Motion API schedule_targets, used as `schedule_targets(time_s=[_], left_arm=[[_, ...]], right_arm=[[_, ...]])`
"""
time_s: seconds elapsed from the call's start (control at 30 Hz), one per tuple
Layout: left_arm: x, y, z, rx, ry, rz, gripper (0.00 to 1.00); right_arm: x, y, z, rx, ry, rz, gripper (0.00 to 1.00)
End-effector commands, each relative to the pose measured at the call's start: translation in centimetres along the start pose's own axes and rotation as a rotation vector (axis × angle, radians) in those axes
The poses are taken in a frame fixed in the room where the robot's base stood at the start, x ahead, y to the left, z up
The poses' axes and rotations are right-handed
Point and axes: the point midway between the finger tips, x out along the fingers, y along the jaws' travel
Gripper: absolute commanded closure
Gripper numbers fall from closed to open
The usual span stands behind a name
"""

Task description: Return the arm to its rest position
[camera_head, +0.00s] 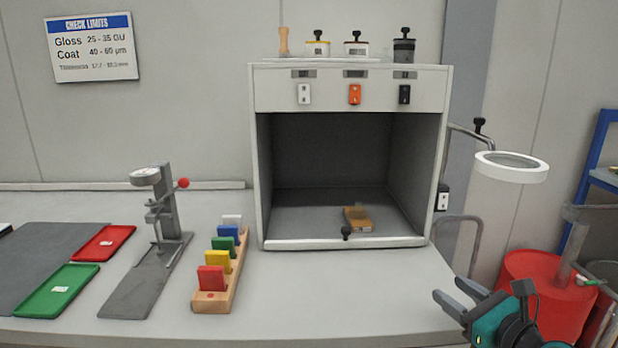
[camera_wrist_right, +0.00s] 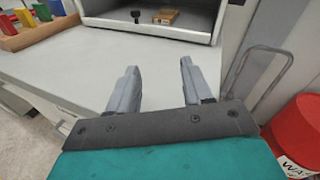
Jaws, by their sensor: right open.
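My right gripper (camera_head: 462,296) is at the right front edge of the bench in the head view. Its two grey fingers are apart with nothing between them. The right wrist view also shows the open fingers (camera_wrist_right: 160,88), with the bare bench top beyond them. My left gripper is in neither view.
An open-fronted grey cabinet (camera_head: 350,90) stands on the bench with a small brown block (camera_head: 357,218) inside. A wooden rack (camera_head: 237,272) of coloured plates, a gauge stand (camera_head: 167,205), a red tray (camera_head: 104,243) and a green tray (camera_head: 57,290) are left. A red bin (camera_head: 540,285) stands right.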

Motion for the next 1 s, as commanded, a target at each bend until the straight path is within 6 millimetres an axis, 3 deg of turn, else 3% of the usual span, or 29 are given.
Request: schedule_targets(time_s=[0.2,0.5,0.77,1.0], left_arm=[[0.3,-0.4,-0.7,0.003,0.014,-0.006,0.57],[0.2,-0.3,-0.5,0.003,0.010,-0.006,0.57],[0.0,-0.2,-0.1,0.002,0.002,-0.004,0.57],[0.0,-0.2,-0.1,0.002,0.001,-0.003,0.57]], right_arm=[[-2.9,-6.4,0.5,-0.221,0.100,-0.021,0.50],[-6.2,-13.1,3.0,-0.470,0.212,-0.043,0.50],[-8.1,-9.7,-4.0,-1.055,0.360,0.093,0.50],[-11.7,-5.3,-11.0,-1.812,0.437,0.378,0.50]])
